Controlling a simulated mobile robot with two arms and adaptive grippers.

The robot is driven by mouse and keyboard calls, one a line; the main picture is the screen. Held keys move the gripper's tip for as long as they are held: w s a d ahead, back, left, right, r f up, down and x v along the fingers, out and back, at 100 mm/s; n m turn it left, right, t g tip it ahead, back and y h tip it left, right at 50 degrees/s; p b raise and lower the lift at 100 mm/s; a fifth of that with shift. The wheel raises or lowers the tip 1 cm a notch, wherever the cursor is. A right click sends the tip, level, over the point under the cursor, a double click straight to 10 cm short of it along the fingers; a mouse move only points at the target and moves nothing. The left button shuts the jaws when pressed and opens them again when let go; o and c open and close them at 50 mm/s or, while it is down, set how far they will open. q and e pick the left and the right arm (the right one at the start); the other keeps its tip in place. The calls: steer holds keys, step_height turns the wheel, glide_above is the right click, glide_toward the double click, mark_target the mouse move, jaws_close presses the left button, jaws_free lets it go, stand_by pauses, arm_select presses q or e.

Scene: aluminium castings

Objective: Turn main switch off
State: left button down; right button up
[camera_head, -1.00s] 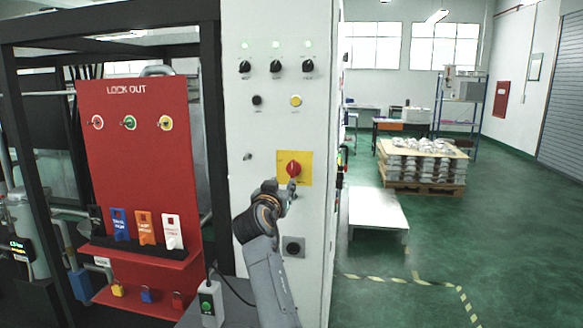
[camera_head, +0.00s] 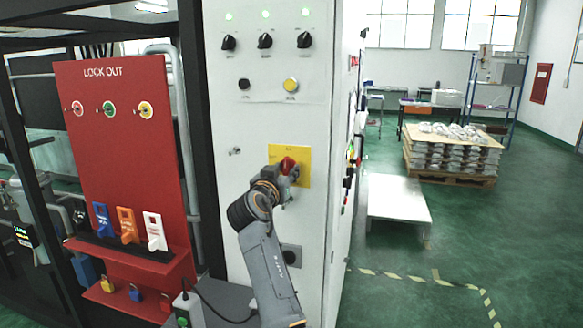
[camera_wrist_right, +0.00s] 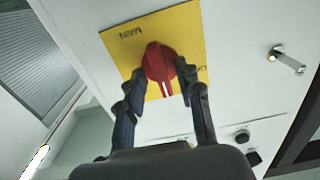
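The main switch is a red rotary knob (camera_head: 287,164) on a yellow plate (camera_head: 304,168) on the front of the white cabinet. My right gripper (camera_head: 291,172) is at the knob and partly covers it in the head view. In the right wrist view, the red knob (camera_wrist_right: 160,63) has a white mark on its handle, and the yellow plate (camera_wrist_right: 118,42) reads MAIN upside down. The fingers of the right gripper (camera_wrist_right: 160,72) are spread, one on each side of the knob. Whether they touch it is not clear. My left gripper is out of view.
The cabinet (camera_head: 262,115) has several small black knobs and a yellow button (camera_head: 291,84) above the switch. A red lock-out board (camera_head: 120,150) with tags and padlocks stands left. A low white platform (camera_head: 398,196) and a pallet of castings (camera_head: 450,155) are right, with open green floor.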

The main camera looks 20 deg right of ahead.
steer(key=shift+s+a+r, duration=0.15)
steer(key=shift+a, duration=0.2)
steer(key=shift+c, duration=0.8)
jaws_close()
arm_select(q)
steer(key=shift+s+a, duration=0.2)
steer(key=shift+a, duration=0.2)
